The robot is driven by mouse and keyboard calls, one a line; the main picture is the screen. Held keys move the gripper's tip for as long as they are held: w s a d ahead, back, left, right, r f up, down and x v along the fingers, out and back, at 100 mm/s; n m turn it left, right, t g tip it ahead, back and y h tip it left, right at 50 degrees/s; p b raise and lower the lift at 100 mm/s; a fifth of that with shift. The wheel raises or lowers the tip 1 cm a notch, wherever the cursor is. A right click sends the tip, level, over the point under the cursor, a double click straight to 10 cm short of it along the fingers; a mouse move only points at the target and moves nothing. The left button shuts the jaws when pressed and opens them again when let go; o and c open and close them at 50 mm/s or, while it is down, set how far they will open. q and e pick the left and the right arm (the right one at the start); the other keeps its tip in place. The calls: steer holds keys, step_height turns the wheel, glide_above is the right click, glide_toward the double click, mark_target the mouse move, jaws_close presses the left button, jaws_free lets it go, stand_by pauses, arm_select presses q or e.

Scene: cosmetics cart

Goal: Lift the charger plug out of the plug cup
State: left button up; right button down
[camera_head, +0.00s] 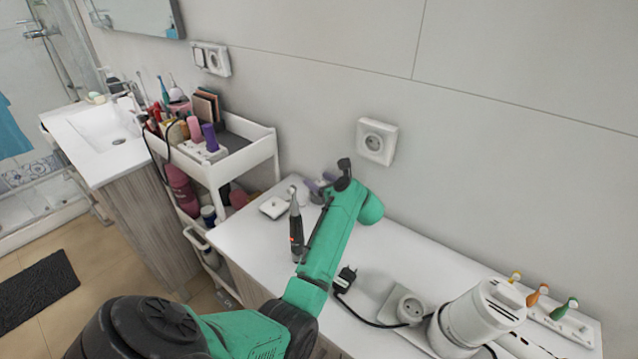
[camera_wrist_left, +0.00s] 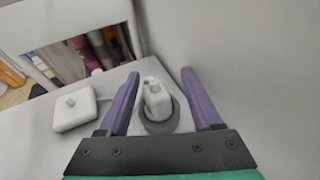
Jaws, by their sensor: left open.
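The charger plug (camera_wrist_left: 154,92) is white and stands upright in a dark grey, round plug cup (camera_wrist_left: 160,123) on the white counter, as the left wrist view shows. My left gripper (camera_wrist_left: 160,74) is open, with one purple finger on each side of the plug and visible gaps between. In the head view my left gripper (camera_head: 317,184) is low over the far left part of the counter near the wall. There the plug and cup are mostly hidden by the gripper and too small to make out. My right gripper is not in view.
A white box-shaped base (camera_head: 275,207) and a dark upright toothbrush-like device (camera_head: 296,228) stand near the gripper. A black plug (camera_head: 345,279) with a cord and a large white appliance (camera_head: 480,318) are further right. A cosmetics cart (camera_head: 255,160) stands left of the counter.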

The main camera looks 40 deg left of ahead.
arm_select(q)
steer(key=shift+s+d+r, duration=0.3)
steer(key=shift+s+r, duration=0.1)
steer(key=c, duration=0.6)
steer(key=shift+s+d+r, duration=0.15)
steer(key=shift+d, duration=0.05)
jaws_close()
steer(key=shift+a, duration=0.1)
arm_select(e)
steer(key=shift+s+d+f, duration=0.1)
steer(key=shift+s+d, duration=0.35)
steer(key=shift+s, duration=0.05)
